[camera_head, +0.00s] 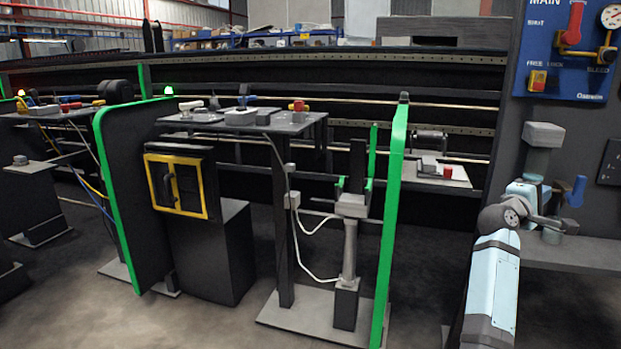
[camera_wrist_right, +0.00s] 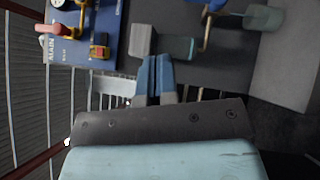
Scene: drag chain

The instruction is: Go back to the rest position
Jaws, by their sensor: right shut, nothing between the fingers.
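My right arm comes in at the lower right of the head view, and my right gripper (camera_head: 531,184) is raised in front of the dark panel wall, seen mostly from behind. In the wrist view the two blue fingers of my right gripper (camera_wrist_right: 154,77) lie close together, shut and empty. Their tips point towards a grey block with a teal part (camera_wrist_right: 144,40); I cannot tell whether they touch it. The grey block (camera_head: 543,135) also shows above the gripper in the head view. My left gripper is not in view.
A blue MAIN panel (camera_head: 555,65) with a red handle (camera_head: 574,22) hangs above my right gripper. A grey shelf (camera_head: 590,252) is below it. A green-edged workstation with a tabletop (camera_head: 300,125) and yellow-framed box (camera_head: 181,186) stands left. Open floor lies in front.

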